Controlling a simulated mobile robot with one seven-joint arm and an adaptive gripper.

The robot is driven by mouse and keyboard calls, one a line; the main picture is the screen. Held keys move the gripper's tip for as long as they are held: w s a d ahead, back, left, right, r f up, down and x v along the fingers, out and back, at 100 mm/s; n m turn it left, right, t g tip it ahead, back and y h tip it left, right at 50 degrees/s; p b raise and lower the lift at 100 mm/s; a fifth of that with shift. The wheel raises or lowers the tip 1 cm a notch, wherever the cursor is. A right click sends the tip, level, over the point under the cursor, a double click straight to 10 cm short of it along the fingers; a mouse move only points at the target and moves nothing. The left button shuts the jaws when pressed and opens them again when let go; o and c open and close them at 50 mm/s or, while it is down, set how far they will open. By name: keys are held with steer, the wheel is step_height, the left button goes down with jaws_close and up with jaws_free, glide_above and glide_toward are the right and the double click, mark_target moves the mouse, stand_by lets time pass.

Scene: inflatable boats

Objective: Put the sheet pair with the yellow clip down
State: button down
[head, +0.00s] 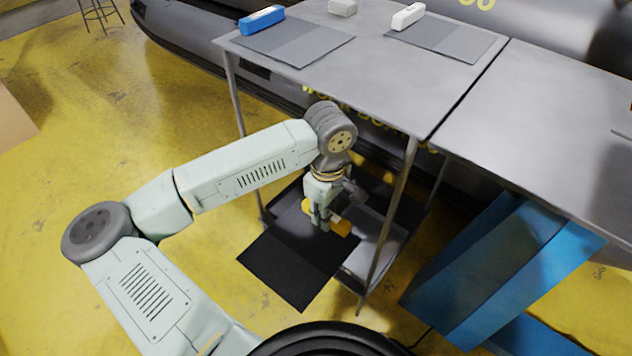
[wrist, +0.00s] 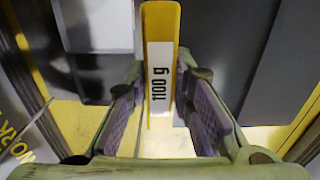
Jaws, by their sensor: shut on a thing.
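The yellow clip (head: 341,227) is in my gripper (head: 321,222), low beside the table's front legs. In the wrist view the clip (wrist: 160,70) stands between the two finger pads (wrist: 158,120), with a label reading 1100 g. My gripper is shut on it. A dark sheet pair (head: 290,265) spreads flat under the clip, at the level of the lower shelf, and its near corner sticks out past the shelf. My gripper hides part of it. I cannot tell whether the sheets touch the shelf.
The lower shelf (head: 385,262) has a raised rim and thin table legs (head: 392,225) around it. On the table top (head: 400,80) lie sheets with a blue clip (head: 262,20), sheets with a white clip (head: 408,16), and a grey block (head: 342,8). A blue box (head: 490,265) stands right.

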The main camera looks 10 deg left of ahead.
steer(key=w+d+f+m, duration=0.1)
steer(key=w+f+m, duration=0.1)
steer(key=f+m, duration=0.2)
steer(key=w+d+f+m, duration=0.1)
steer(key=w+f+m, duration=0.2)
steer(key=f, duration=0.8)
steer(key=w+d+f+m, duration=0.1)
steer(key=w+f+m, duration=0.2)
steer(key=f, duration=0.4)
steer(key=shift+d+f+m, duration=0.15)
steer(key=shift+f+m, duration=0.05)
steer(key=shift+m, duration=0.6)
